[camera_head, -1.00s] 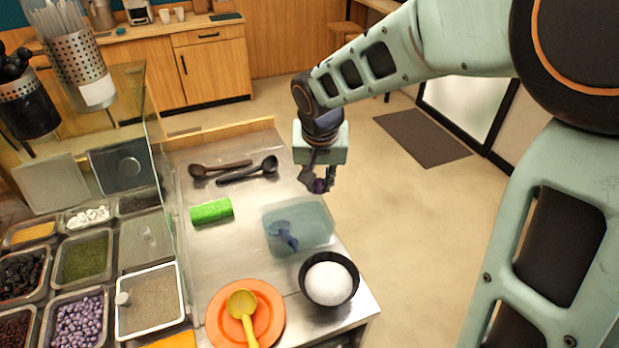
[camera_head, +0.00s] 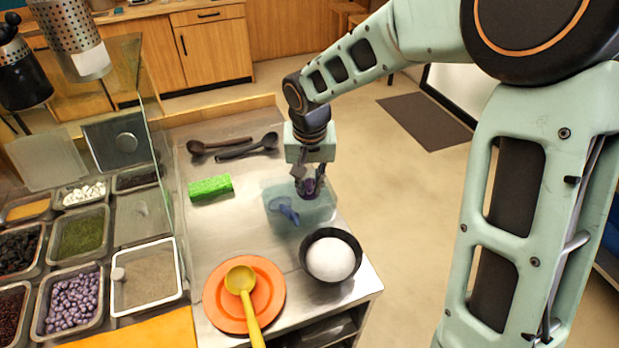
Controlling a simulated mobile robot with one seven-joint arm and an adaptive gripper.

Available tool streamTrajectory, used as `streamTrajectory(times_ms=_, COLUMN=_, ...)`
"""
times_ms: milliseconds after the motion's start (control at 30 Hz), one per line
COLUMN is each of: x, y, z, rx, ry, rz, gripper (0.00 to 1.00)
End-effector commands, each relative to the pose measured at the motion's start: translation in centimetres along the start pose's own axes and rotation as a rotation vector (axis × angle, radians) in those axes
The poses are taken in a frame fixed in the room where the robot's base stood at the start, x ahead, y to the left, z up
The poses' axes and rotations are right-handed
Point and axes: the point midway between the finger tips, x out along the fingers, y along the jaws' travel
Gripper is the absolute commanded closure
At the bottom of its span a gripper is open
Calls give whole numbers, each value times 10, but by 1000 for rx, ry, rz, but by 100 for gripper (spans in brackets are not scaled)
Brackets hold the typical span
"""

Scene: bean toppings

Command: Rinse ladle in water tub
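The water tub (camera_head: 326,216) is a translucent blue-green container at the right side of the steel counter. A blue-looking ladle (camera_head: 284,209) lies inside it at the left, seen through the tub or water. My gripper (camera_head: 309,190) points down over the tub's back right part, with its fingertips at or inside the rim; I cannot tell how deep. Its fingers look apart, with dark purple tips. It is to the right of the ladle, and I see no clear contact between them.
A black bowl (camera_head: 307,262) with white contents stands in front of the tub. A yellow ladle (camera_head: 241,281) rests on an orange plate (camera_head: 270,316). Two dark ladles (camera_head: 249,148) and a green block (camera_head: 211,188) lie behind. A glass panel (camera_head: 150,110) and topping pans stand left.

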Motion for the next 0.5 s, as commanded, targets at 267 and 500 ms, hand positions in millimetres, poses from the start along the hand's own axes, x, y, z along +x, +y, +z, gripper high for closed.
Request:
streamTrajectory(times_ms=267, x=26, y=0, z=12, rx=-1, ry=67, rz=1, gripper=100)
streamTrajectory(times_ms=500, x=37, y=0, z=21, rx=-1, ry=139, rz=1, gripper=100)
